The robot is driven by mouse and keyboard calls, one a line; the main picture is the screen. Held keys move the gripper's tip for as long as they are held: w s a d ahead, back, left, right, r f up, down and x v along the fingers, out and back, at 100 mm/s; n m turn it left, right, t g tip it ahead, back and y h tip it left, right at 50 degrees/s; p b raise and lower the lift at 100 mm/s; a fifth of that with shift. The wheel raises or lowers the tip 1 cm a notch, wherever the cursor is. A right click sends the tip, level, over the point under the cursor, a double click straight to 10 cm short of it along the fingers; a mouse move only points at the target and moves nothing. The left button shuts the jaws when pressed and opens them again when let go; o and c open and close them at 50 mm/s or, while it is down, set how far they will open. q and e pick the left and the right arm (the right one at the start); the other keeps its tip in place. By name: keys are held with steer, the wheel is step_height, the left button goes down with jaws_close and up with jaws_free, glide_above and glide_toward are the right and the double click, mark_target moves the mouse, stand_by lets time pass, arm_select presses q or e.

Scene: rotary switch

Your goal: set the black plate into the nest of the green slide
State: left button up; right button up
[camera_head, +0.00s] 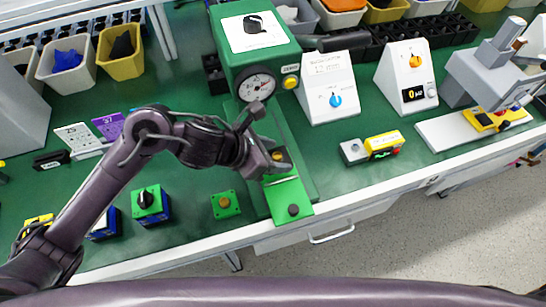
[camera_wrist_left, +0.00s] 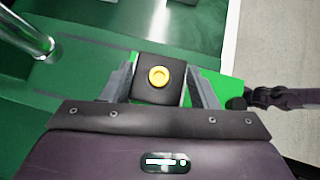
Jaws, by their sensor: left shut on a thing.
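The black plate (camera_wrist_left: 145,94) has a round yellow disc on top and sits between the fingers of my left gripper (camera_wrist_left: 160,88). In the head view my left gripper (camera_head: 274,166) is at the rear part of the green slide (camera_head: 287,190), below the dial machine. The slide's green surface also shows beside the fingers in the left wrist view (camera_wrist_left: 220,90). The nest is hidden under the plate and fingers, so I cannot tell whether the plate is seated.
The green machine (camera_head: 262,70) with a round gauge stands just behind the gripper. A black knob (camera_head: 293,210) stands on the slide's front end. A green button box (camera_head: 225,204) is to the left, and a yellow-grey box (camera_head: 371,147) is to the right.

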arm_select(q)
step_height(320, 180, down, 3)
steer(key=shift+r, duration=0.1)
steer(key=shift+f, duration=0.2)
steer(key=o, duration=1.1)
steer(key=shift+r, duration=0.1)
steer(key=shift+r, duration=0.1)
